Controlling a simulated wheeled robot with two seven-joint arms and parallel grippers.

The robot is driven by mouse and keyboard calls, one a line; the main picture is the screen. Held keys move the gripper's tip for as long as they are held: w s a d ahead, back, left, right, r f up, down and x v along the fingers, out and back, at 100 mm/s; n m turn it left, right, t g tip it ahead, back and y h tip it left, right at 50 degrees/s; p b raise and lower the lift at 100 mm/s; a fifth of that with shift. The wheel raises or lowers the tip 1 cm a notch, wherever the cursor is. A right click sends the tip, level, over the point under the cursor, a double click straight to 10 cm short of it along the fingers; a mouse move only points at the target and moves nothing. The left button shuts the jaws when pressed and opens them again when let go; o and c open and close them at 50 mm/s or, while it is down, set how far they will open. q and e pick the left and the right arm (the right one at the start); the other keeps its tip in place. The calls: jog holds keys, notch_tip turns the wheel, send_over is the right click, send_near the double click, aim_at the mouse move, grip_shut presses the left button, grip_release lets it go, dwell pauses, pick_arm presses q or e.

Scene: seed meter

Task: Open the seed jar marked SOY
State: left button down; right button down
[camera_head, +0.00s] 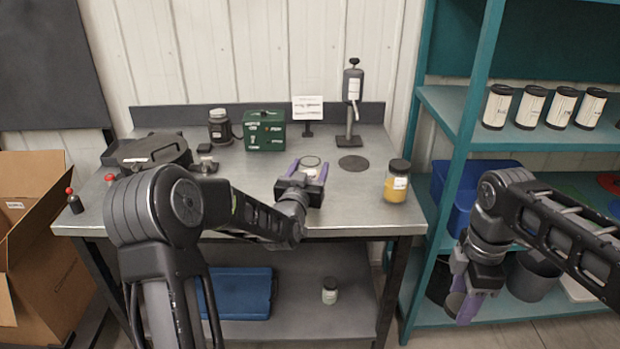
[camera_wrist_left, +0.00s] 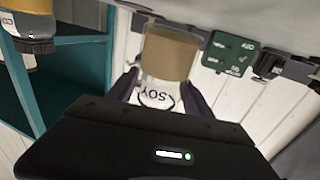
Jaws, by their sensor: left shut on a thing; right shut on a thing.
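The SOY jar (camera_wrist_left: 172,55) is clear, with tan contents and a white label reading SOY. It sits between the fingers of my left gripper (camera_wrist_left: 160,92), which is shut on it. In the head view my left gripper (camera_head: 308,178) is over the front middle of the bench, and a dark ring, apparently the jar's open rim (camera_head: 311,161), shows just beyond it. My right gripper (camera_head: 460,292) hangs right of the bench, in front of the shelf rack, shut on a round dark disc that looks like a lid (camera_head: 455,304). The wrist view hides the jar's top.
A yellow-filled jar with a black lid (camera_head: 397,183) stands at the bench's right front. A dispenser stand (camera_head: 351,105), green box (camera_head: 265,131), dark jar (camera_head: 220,128) and round dark device (camera_head: 148,150) stand behind. White canisters (camera_head: 531,107) line the rack. The bench's right middle is mostly clear.

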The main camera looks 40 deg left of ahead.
pick_arm(q)
notch_tip(320, 180, down, 3)
jog(key=shift+r, duration=0.1)
pick_arm(e)
jog(key=shift+r, duration=0.1)
jog(key=shift+f, duration=0.25)
pick_arm(q)
jog(key=shift+c, duration=2.1)
grip_release()
pick_arm(e)
jog(key=shift+r, duration=0.15)
pick_arm(q)
jog(key=shift+r, duration=0.1)
pick_arm(e)
jog(key=shift+r, duration=0.2)
pick_arm(q)
jog(key=b+v, duration=0.1)
jog(key=v, duration=1.1)
jog(key=shift+b, duration=0.3)
pick_arm(e)
notch_tip(320, 180, down, 2)
jog(key=shift+f, duration=0.1)
